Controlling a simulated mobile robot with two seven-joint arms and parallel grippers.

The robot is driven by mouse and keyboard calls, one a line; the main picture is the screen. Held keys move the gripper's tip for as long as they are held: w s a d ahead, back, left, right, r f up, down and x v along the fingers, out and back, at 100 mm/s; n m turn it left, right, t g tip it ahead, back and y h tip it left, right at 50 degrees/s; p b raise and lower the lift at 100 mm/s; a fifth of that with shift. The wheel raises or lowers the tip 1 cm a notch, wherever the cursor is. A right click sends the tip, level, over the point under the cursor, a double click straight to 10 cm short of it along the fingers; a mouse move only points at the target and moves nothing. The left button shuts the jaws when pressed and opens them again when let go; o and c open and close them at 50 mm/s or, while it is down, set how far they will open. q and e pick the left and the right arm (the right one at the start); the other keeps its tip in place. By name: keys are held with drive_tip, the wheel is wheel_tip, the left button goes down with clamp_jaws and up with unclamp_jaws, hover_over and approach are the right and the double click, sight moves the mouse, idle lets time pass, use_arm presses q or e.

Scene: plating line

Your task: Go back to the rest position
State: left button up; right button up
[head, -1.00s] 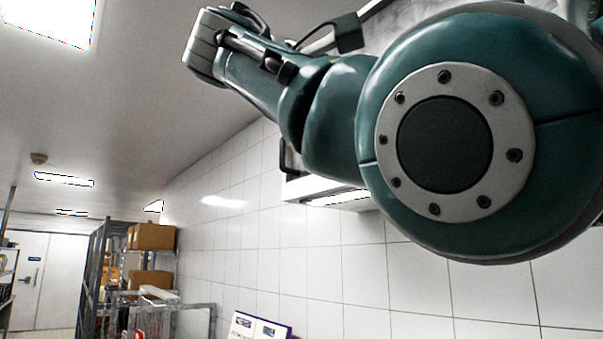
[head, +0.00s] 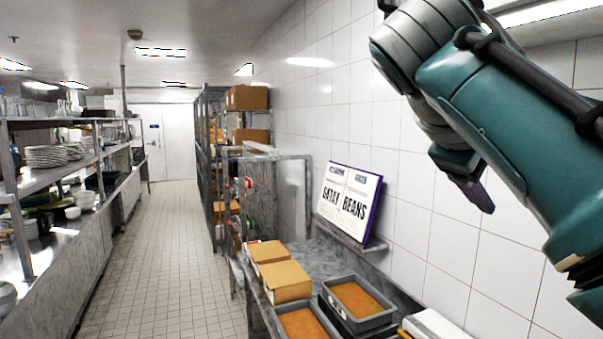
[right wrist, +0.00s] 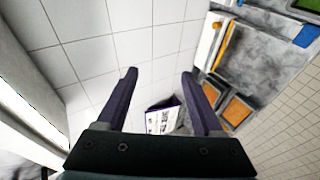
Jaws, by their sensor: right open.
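My right gripper (head: 468,188) hangs at the end of my teal right arm, at the upper right of the head view, in front of the white tiled wall. In the right wrist view its two dark fingers (right wrist: 158,88) stand wide apart with nothing between them. It is above the counter and apart from everything there. My left gripper is outside both views.
A steel counter (head: 338,263) below holds grey bins (head: 366,323) of orange-brown food and cardboard boxes (head: 286,282). A sign (head: 349,203) leans against the wall. Shelving with plates (head: 50,155) lines the left. The tiled aisle (head: 170,255) is clear.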

drive_tip(key=s+f+m+g+y, duration=0.1)
drive_tip(key=s+f+y, duration=0.2)
drive_tip(key=s+f, duration=0.5)
drive_tip(key=s+f+m+g+y, duration=0.1)
drive_tip(key=s+f+y, duration=0.1)
drive_tip(key=s+f, duration=0.65)
drive_tip(key=s+a+f+y, duration=0.2)
drive_tip(key=s, duration=0.5)
drive_tip(key=s+a+f+m+g+y+p, duration=0.1)
drive_tip(key=s+a+f+y, duration=0.1)
drive_tip(key=s, duration=0.5)
drive_tip(key=shift+f+g+p, duration=0.3)
drive_tip(key=shift+f, duration=0.05)
